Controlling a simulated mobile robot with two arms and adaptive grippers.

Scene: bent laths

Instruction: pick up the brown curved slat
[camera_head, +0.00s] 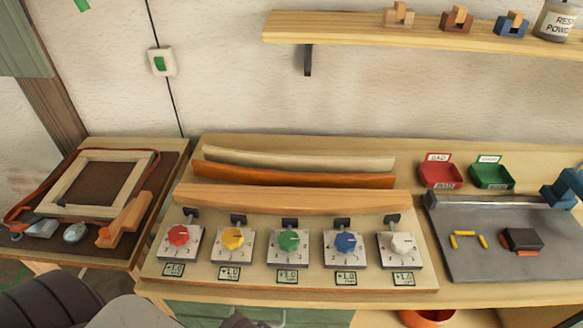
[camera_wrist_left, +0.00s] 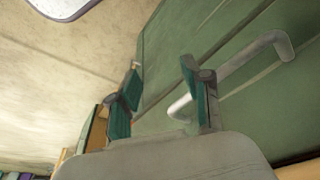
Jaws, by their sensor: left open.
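The brown curved slat (camera_head: 292,177) is the middle one of three slats at the back of the workbench in the head view. It is orange-brown and bows gently, lying lengthwise across the board. A cream slat (camera_head: 300,159) lies just behind it and a lighter tan slat (camera_head: 290,199) just in front. My left gripper (camera_wrist_left: 160,88) shows only in the left wrist view, its two green-padded fingers apart with nothing between them. It is near a green panel, away from the slats, which that view does not show. My right gripper is not in view.
A row of dial boxes (camera_head: 288,247) with colored knobs stands in front of the slats. A shelf (camera_head: 400,33) hangs above. Red (camera_head: 441,175) and green (camera_head: 491,176) trays stand at right. The left wrist view shows a green panel (camera_wrist_left: 235,45) with a pale handle (camera_wrist_left: 275,48).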

